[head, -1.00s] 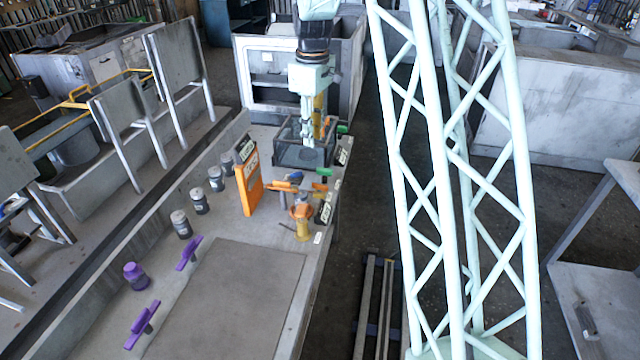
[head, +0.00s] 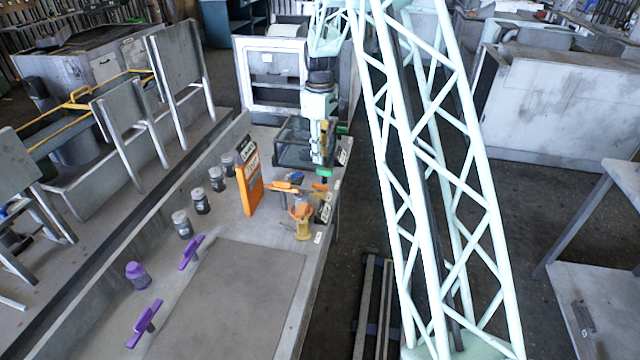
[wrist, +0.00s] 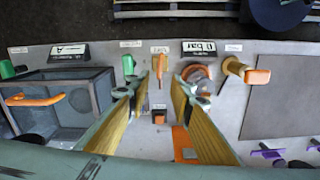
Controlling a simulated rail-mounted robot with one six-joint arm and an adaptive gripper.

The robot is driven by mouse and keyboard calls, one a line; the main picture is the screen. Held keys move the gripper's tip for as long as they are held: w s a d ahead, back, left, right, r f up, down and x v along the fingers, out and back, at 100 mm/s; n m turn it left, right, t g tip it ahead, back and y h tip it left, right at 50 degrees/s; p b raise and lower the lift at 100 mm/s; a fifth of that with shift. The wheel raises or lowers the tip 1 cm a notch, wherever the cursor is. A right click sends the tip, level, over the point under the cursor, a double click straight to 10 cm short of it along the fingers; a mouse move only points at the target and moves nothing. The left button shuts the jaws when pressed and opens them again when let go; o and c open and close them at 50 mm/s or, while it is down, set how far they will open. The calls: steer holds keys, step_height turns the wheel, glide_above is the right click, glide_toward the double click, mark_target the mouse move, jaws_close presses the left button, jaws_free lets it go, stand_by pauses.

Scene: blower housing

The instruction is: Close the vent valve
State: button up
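My gripper (wrist: 162,85) points down over the bench. Its two yellow-sided fingers are spread apart with nothing held between them. In the head view my gripper (head: 322,155) hangs at the bench's right edge, beside the clear box. In the wrist view an orange lever (wrist: 160,65) shows in the gap between the fingertips. A green handle (wrist: 128,65) is left of it and a round orange fitting (wrist: 198,72) right of it, partly behind a finger. A yellow fitting with an orange handle (wrist: 247,73) is farther right. The small labels are unreadable, so I cannot tell which is the vent valve.
The clear-walled box (wrist: 62,100) with an orange handle stands left in the wrist view. A "0 bar" display (wrist: 198,47) sits behind the fittings. An orange sign panel (head: 248,190) stands upright on the bench. The grey plate (head: 225,295) is clear.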

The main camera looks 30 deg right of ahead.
mark_target(320, 187)
steer(key=shift+f+b, duration=0.55)
steer(key=shift+f, duration=6.3)
steer(key=shift+c, duration=0.2)
jaws_close()
